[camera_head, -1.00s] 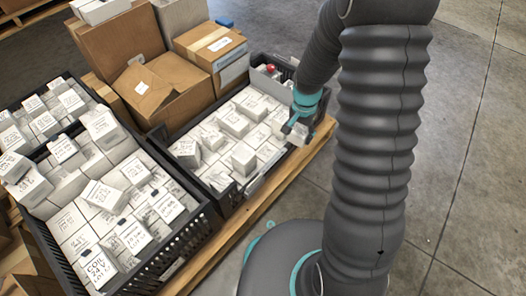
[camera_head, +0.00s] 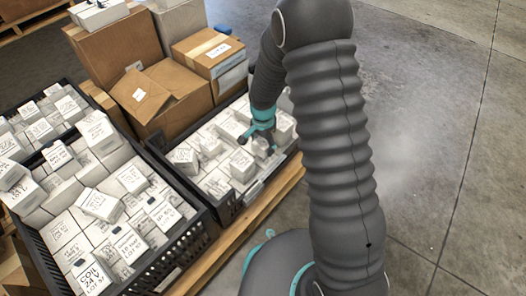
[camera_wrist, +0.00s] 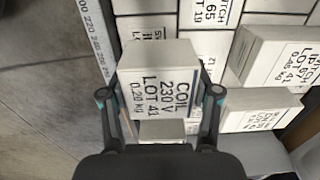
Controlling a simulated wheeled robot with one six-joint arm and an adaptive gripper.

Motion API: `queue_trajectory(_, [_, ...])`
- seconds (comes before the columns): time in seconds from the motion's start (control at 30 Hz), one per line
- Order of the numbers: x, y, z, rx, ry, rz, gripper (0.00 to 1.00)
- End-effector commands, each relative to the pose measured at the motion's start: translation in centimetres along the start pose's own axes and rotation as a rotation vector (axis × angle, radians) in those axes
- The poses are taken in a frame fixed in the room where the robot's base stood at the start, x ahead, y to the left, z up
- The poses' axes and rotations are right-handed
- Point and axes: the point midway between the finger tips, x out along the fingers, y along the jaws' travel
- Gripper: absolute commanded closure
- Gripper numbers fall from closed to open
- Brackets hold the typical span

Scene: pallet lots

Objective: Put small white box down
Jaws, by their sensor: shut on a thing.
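My gripper (camera_wrist: 160,100) is shut on a small white box (camera_wrist: 160,80) in the wrist view, one finger on each side. The box's label reads COIL 230 V LOT 41 0.20 kg. Other white boxes fill the black crate (camera_head: 228,212) below it. In the head view my gripper (camera_head: 262,138) is over the right part of this crate. The held box (camera_head: 261,147) shows only in part there. I cannot tell whether it touches the boxes beneath.
A second black crate (camera_head: 172,262) full of white boxes stands at the left. Brown cardboard boxes (camera_head: 165,98) stand behind. A wooden pallet edge (camera_head: 262,208) runs along the front. Two white boxes (camera_wrist: 275,55) stand higher, right of the held box in the wrist view.

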Motion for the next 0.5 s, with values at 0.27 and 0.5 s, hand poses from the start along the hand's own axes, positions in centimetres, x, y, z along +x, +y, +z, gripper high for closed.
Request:
queue_trajectory(0.27, [3.5, 0.1, 0.0, -0.001, -0.002, 0.003, 0.81])
queue_trajectory(0.5, [3.8, 0.0, 0.0, -0.001, 0.0, -0.001, 0.81])
